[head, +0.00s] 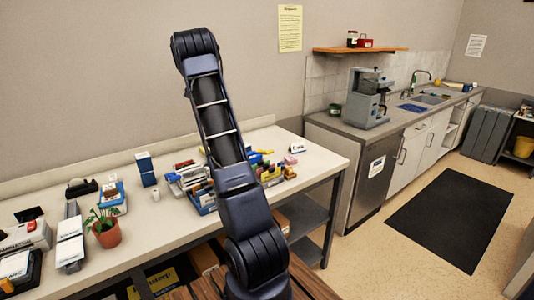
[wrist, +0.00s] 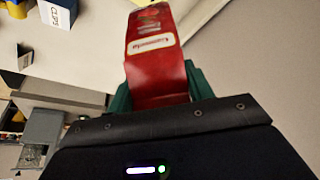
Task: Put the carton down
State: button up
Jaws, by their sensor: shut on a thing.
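In the wrist view my gripper (wrist: 160,90) is shut on a red carton (wrist: 152,62) with a white label. Its green fingers lie on either side of the carton's lower part. The carton's far end reaches toward the top of the view; its near end is hidden behind the gripper body. A pale surface shows beyond it, and I cannot tell whether the carton touches anything. In the head view my arm stands in front of the long worktable (head: 165,225), and neither gripper nor carton can be made out.
The worktable holds a potted plant (head: 106,230), a blue box (head: 146,169) and several small items in trays around the middle. Bare tabletop shows near its right end and front edge. A coffee machine (head: 366,98) stands on the counter at right. A dark mat (head: 450,220) lies on the floor.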

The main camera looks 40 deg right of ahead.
jog(key=s+d+m+g, duration=0.1)
jog(key=s+d+m, duration=0.2)
jog(key=s+d, duration=0.5)
jog(key=s+d+m+g+h, duration=0.1)
jog(key=s+d+m, duration=0.3)
jog(key=d, duration=0.8)
jog(key=s+d+m+g, duration=0.1)
jog(key=s+d+m, duration=0.2)
jog(key=s+d, duration=0.5)
notch_tip(320, 180, down, 19)
jog(key=w+d, duration=0.2)
jog(key=shift+r+h, duration=0.15)
jog(key=shift+h, duration=0.15)
jog(key=o, duration=1.2)
